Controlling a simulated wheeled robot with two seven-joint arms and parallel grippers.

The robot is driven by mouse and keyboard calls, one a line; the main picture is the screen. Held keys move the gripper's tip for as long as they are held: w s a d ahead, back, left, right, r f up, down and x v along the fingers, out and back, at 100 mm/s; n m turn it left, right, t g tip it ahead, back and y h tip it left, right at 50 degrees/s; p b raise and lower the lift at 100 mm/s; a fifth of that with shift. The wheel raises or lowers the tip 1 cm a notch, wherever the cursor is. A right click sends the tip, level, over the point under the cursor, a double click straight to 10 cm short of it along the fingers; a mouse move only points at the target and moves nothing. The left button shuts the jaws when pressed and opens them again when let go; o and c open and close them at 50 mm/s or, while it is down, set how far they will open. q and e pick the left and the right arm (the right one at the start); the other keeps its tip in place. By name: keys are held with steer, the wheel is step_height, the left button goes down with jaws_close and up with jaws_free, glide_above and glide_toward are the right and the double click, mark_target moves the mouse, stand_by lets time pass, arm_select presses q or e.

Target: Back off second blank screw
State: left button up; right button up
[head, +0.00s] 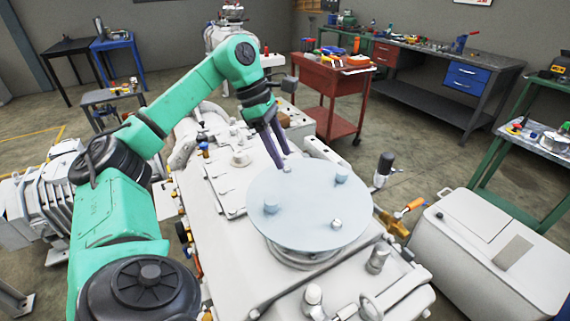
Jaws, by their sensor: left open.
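A round pale blue-grey blank plate (305,200) lies on top of the white vacuum machine (225,245). Several screw heads stand on the plate: a left one (271,205), a front one (336,223) and a right one (341,175). A small screw head (287,169) shows near the plate's far edge. My left gripper (283,162) is open, with its two dark fingers pointing down at this far-edge screw. The fingertips are very close to it; I cannot tell whether they touch it. My right gripper is not in view.
Valves and fittings stand up around the plate, including a black-handled one (384,168) at its right. A white cabinet (485,250) stands at the right. A red tool cart (332,95) and a workbench (430,70) are behind.

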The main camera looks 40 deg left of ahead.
mark_target(287, 169)
arm_select(q)
steer(key=shift+d+f, duration=0.25)
steer(key=shift+f, duration=0.65)
steer(key=shift+d, duration=0.1)
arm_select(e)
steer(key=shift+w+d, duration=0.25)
arm_select(q)
jaws_close()
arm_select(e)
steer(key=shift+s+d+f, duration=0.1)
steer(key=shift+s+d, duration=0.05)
